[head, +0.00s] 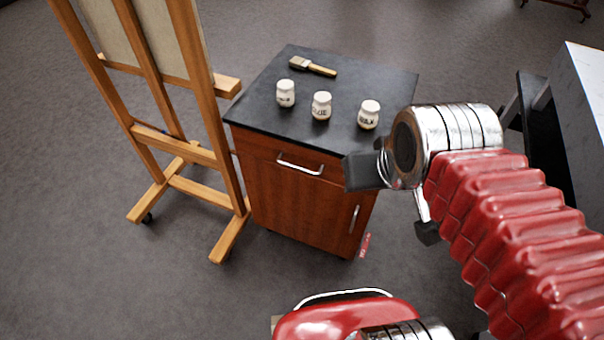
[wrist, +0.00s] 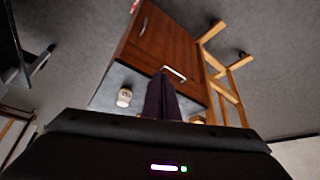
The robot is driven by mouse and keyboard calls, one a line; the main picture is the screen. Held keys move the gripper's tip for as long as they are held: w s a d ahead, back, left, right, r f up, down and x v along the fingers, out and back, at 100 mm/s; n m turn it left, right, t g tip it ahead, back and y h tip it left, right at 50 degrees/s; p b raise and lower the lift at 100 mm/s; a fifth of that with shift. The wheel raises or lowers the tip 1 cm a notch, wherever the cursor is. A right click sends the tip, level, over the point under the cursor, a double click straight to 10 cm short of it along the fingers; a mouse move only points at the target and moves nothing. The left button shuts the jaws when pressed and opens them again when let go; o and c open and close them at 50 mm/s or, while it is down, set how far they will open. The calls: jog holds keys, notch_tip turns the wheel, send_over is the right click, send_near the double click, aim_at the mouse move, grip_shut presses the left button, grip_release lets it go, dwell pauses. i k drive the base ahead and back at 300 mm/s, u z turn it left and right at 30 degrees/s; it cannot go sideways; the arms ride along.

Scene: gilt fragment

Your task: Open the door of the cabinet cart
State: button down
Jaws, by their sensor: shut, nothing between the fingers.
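The cabinet cart (head: 270,195) is reddish-brown wood with a black top, and has a drawer above a door. The door (head: 300,215) is closed, with a vertical silver handle (head: 354,219) near its right edge. The drawer's horizontal handle (head: 300,165) is above it. My gripper (head: 360,172) is shut and empty, in front of the cart's upper right part in the head view, hiding some of the drawer front. In the wrist view, my shut fingers (wrist: 162,98) overlap the drawer area, and the door handle (wrist: 143,27) shows farther up, apart from them.
Several white jars (head: 321,105) and a brush (head: 312,67) are on the cart's top. A wooden easel (head: 190,100) stands close at the left. A red tag (head: 365,246) shows by the cart's lower right corner. A pale-topped table (head: 585,90) is at the right.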

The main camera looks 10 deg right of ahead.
aim_at(316, 213)
jog(key=k, duration=1.35)
jog(key=u, duration=0.6)
jog(key=i, duration=1.65)
jog(key=u, duration=0.05)
